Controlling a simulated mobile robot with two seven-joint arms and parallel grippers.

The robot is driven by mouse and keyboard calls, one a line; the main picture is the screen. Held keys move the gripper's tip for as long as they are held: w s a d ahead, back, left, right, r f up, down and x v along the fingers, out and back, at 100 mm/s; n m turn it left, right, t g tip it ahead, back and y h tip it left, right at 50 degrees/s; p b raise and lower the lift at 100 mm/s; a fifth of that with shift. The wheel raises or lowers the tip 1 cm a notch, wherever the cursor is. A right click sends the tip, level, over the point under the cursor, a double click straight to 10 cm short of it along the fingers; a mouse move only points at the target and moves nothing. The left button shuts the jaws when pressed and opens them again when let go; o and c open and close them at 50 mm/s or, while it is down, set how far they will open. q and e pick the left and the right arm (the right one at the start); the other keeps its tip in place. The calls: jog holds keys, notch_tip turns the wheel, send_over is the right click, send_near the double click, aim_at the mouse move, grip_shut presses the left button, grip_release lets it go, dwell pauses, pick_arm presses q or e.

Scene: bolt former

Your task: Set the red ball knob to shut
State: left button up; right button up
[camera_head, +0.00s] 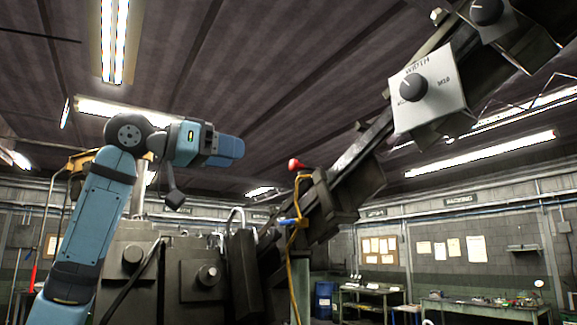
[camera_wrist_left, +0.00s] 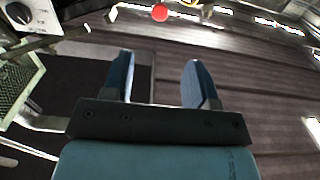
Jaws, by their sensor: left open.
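The red ball knob (camera_head: 294,164) sits at the end of a short lever on the dark machine arm, near the middle of the head view. It also shows at the top middle of the left wrist view (camera_wrist_left: 160,12), beyond my fingertips. My left gripper (camera_head: 236,147) is to the left of the knob and a little higher in the head view, with a gap between them. In the wrist view the two blue fingers (camera_wrist_left: 159,72) stand apart with nothing between them. My right gripper is not in view.
A sloping machine arm (camera_head: 362,150) runs up to the right, carrying a white box with a black dial (camera_head: 413,87). Dark machine housings (camera_head: 130,255) stand below my left arm.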

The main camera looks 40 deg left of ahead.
aim_at(291, 163)
pick_arm(q)
jog(key=p+x, duration=0.3)
jog(key=x, duration=1)
jog(key=shift+w+d+r+p, duration=0.15)
jog(key=shift+w+r+p, duration=0.05)
jog(key=shift+w+p, duration=0.15)
grip_shut()
jog(key=shift+s, duration=0.1)
